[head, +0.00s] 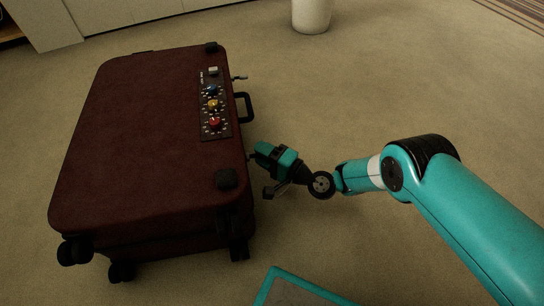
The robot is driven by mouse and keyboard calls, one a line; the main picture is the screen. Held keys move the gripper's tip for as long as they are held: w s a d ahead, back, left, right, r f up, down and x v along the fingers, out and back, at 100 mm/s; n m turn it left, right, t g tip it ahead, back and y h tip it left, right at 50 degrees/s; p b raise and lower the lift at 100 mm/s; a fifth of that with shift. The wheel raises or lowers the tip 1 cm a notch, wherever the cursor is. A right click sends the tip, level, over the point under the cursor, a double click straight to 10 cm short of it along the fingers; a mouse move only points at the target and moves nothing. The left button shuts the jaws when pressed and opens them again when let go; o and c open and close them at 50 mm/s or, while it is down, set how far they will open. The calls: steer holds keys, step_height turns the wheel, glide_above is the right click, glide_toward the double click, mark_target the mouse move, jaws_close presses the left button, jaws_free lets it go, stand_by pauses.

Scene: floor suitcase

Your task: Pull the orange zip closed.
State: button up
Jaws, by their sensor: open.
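A dark red suitcase (140,130) lies flat on the carpet at the left of the head view. I cannot make out an orange zip on it; the side facing my gripper is mostly turned away or in shadow. My gripper (254,158) is at the suitcase's right side, below the black handle (246,107) in the picture. Its jaws are open, with the tips close to the suitcase edge. I cannot tell whether they touch it or what is between them.
A dark panel (206,130) with blue, yellow and red knobs sits on the suitcase top. A small metal piece (240,78) sticks out above the handle. Black wheels (75,251) are at the near end. A white cylinder (311,14) stands behind. Carpet to the right is clear.

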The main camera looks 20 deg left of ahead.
steer(key=s+d+p, duration=0.2)
steer(key=d+p, duration=1.4)
steer(key=d, duration=0.1)
steer(key=shift+s+d, duration=0.15)
steer(key=shift+s, duration=0.1)
steer(key=shift+w, duration=0.1)
